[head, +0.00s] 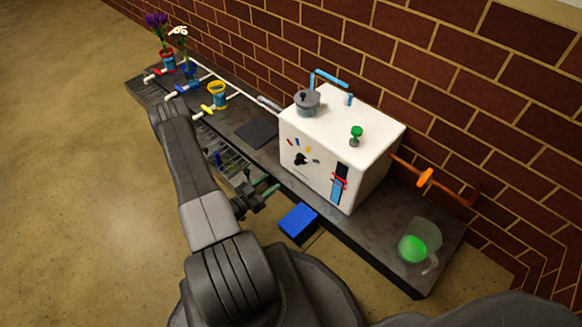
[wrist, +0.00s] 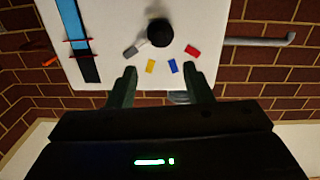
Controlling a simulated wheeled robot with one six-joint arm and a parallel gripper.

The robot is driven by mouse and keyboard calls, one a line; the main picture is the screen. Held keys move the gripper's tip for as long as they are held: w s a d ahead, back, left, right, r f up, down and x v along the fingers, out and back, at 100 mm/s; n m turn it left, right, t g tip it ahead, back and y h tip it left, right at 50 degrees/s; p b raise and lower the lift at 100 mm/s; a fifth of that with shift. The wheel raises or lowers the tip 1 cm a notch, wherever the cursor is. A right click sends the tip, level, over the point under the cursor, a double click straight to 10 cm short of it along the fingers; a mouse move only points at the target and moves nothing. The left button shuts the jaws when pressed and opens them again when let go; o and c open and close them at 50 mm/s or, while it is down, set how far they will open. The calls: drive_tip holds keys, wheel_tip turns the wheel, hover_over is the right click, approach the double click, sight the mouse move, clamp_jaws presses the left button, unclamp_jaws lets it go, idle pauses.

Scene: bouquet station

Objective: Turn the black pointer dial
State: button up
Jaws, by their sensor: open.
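The black pointer dial (head: 300,159) is on the front face of the white box (head: 313,181). In the wrist view the dial (wrist: 160,32) is a round black knob at the upper middle, with a grey, a yellow, a blue and a red mark around it. I cannot make out clearly where its pointer points. My gripper (head: 268,188) is in front of the box face, apart from it. In the wrist view its two fingers (wrist: 160,82) are spread open and empty, and the dial shows beyond and between them.
A blue gauge with red bands (head: 339,184) is right of the dial. A grey pot (head: 306,102) and a green knob (head: 355,134) are on top of the box. A glass jug with green contents (head: 418,244) stands at right.

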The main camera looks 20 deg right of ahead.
sight(296, 164)
drive_tip(key=b+x, duration=0.2)
drive_tip(key=x, duration=0.8)
drive_tip(key=shift+w+d+f+b, duration=0.1)
drive_tip(key=shift+d+b, duration=0.25)
drive_tip(key=shift+d, duration=0.05)
drive_tip(key=shift+w+d, duration=0.3)
drive_tip(key=shift+d, duration=0.3)
drive_tip(key=c, duration=1)
